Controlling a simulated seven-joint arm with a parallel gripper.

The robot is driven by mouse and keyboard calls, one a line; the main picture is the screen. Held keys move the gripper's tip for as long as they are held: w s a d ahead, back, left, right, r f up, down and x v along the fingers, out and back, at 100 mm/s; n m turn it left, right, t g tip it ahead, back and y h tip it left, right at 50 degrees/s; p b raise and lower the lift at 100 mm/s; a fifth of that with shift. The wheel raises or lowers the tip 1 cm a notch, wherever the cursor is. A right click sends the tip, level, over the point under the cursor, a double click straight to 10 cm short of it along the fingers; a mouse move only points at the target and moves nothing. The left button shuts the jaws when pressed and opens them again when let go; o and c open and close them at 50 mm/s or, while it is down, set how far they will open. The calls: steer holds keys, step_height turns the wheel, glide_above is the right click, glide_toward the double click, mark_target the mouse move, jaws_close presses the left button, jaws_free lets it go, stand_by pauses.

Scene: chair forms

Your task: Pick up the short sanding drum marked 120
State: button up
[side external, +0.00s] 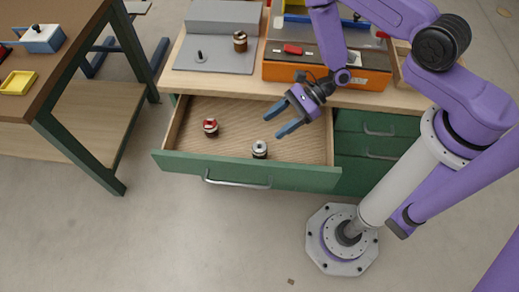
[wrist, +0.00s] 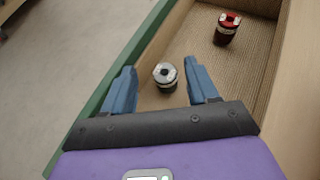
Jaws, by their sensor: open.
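Two short drums stand upright in the open green drawer (side external: 300,178). One has a red top (side external: 210,127) and stands toward the drawer's left. The other has a grey-white top (side external: 259,149) and stands near the drawer front. In the wrist view the grey-topped drum (wrist: 165,76) shows between my fingers, and the red-topped drum (wrist: 227,28) is beyond them at upper right. The number marks are too small to read. My gripper (side external: 283,117) is open and empty, above the drawer; its blue fingers also show in the wrist view (wrist: 160,82).
A third drum (side external: 240,41) stands on the grey machine plate (side external: 214,60) on the worktop. An orange toolbox (side external: 330,75) stands behind my gripper. The drawer walls surround both drums. A brown bench with a yellow tray (side external: 18,83) is at left.

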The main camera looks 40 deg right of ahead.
mark_target(263, 145)
step_height(263, 145, down, 6)
steer(key=shift+r, duration=0.15)
steer(key=shift+x, duration=2.55)
steer(key=c, duration=0.8)
